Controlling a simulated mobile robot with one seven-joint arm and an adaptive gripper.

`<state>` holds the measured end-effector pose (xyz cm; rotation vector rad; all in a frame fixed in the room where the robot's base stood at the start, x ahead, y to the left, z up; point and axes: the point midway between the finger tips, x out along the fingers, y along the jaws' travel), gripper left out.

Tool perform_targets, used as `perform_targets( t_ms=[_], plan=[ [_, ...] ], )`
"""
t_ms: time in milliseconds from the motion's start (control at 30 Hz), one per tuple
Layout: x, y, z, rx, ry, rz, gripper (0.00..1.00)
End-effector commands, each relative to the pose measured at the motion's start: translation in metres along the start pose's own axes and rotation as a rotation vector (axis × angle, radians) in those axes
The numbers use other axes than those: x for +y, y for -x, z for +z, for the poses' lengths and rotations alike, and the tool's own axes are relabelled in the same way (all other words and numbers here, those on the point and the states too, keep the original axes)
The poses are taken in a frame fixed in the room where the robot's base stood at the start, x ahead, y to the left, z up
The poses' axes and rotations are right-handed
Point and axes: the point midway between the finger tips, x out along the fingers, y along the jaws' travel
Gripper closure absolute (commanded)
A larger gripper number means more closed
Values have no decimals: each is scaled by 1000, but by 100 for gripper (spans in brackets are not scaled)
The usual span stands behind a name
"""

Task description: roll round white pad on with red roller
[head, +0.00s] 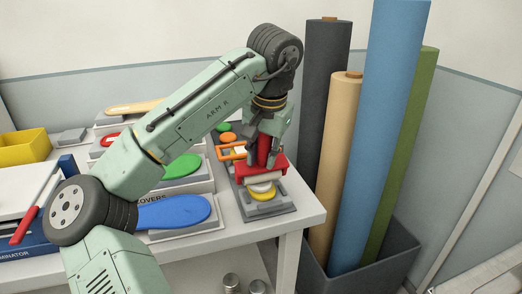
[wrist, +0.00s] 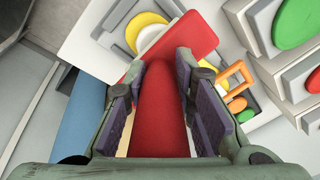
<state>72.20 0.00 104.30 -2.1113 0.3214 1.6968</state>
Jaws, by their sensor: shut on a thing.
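My gripper (head: 264,152) is shut on the upright red handle of the red roller (head: 262,169), over the right end of the table. In the wrist view, the roller's handle (wrist: 158,115) lies between the two fingers (wrist: 163,72). A pale roller part shows under its red frame in the head view. The round white pad (head: 261,187) sits on a yellow piece (head: 262,194) on a grey plate, just in front of and under the roller. The pad (wrist: 150,38) is partly covered by the red frame in the wrist view. I cannot tell whether roller and pad touch.
An orange frame (head: 231,152) and orange and green discs lie behind the roller. Green (head: 182,166) and blue (head: 173,212) insoles lie on stands to the left. Tall rolls (head: 379,130) stand in a dark bin close to the table's right edge.

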Motion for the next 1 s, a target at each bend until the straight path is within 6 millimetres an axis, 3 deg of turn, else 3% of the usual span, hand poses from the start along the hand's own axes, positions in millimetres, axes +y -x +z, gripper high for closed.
perform_targets(
  t_ms=[500,1000],
  plan=[
    [11,2,8,1,-2,2,100],
    [-3,0,-5,2,-1,3,100]
  ],
)
